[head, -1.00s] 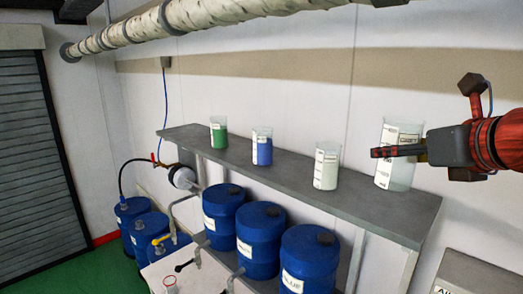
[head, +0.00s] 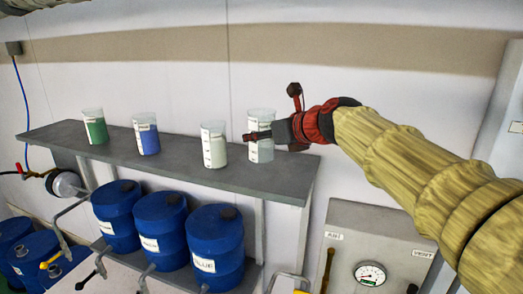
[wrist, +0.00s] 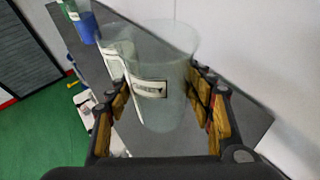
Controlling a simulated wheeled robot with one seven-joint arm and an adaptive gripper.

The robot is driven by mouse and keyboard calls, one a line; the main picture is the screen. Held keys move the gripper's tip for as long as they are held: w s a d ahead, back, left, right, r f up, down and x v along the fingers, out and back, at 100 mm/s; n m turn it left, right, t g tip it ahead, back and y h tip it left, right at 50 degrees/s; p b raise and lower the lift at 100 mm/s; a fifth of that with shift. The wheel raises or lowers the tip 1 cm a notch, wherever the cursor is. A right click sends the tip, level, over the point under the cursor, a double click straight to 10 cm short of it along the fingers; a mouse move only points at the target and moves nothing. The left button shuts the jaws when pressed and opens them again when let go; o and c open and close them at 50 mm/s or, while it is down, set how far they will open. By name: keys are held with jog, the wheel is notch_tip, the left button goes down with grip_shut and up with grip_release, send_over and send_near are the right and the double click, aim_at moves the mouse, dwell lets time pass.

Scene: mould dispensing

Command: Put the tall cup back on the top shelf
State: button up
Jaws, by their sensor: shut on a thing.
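A tall clear cup with a label (head: 262,152) stands upright at the right end of the grey top shelf (head: 285,180). It also shows in the wrist view (wrist: 160,108), between the fingers, with its open rim up. My gripper (head: 256,136) is shut on this cup from the right, around its middle. In the wrist view, my gripper's yellow-padded fingers (wrist: 163,98) lie on both sides of it. The cup's base is at or close above the shelf; I cannot tell whether it touches.
A white-filled cup (head: 214,152) stands just left of the held cup. A blue cup (head: 147,138) and a green cup (head: 95,129) stand farther left. Blue drums (head: 216,240) stand below the shelf. A gauge panel (head: 372,245) is at lower right.

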jog(key=shift+w+f, duration=0.55)
jog(key=shift+f, duration=0.05)
jog(key=shift+w+a+f, duration=0.1)
jog(key=shift+w+f, duration=0.05)
jog(key=shift+f, duration=0.8)
jog(key=shift+w+f, duration=0.1)
jog(key=shift+f, duration=0.85)
jog(key=shift+f, duration=0.1)
jog(key=o, duration=1.4)
jog(key=shift+b, duration=0.3)
jog(key=shift+o, duration=0.7)
